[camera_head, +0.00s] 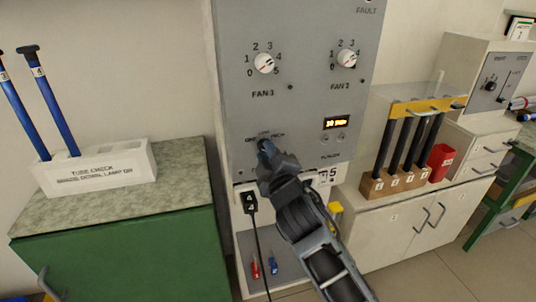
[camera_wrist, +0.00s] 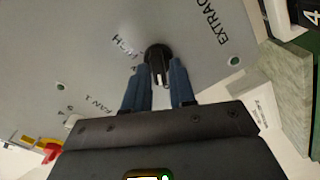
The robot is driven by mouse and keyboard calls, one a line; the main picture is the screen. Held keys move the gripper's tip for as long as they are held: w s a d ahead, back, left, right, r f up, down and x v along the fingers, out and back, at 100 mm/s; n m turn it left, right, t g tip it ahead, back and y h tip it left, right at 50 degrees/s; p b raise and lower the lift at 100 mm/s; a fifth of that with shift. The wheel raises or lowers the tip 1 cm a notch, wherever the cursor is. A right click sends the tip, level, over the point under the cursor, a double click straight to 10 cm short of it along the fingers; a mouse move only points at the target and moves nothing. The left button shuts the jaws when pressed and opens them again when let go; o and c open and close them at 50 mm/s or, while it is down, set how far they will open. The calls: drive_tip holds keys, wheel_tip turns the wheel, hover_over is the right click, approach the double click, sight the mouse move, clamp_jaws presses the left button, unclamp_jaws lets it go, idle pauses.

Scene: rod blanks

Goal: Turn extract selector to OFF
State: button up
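The extract selector (camera_wrist: 157,52) is a round black knob on the grey panel. In the wrist view it sits just ahead of my fingertips, with part of the lettering "EXTRAC" and "HIGH" beside it. My gripper (camera_wrist: 160,72) has two blue fingers, one on each side of the knob's front part, with gaps visible between fingers and knob. In the head view my gripper (camera_head: 265,149) is at the lower left of the panel, below the small selector labels, and hides the knob. I cannot tell which label the selector points to.
A black plug (camera_head: 250,200) with a cable hangs below. A green cabinet (camera_head: 130,250) stands left and a rod rack (camera_head: 395,181) right.

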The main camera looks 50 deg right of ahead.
drive_tip(key=shift+o, duration=1.3)
drive_tip(key=shift+s, duration=0.1)
drive_tip(key=b+v, duration=0.2)
drive_tip(key=v, duration=0.5)
drive_tip(key=shift+s+a, duration=0.25)
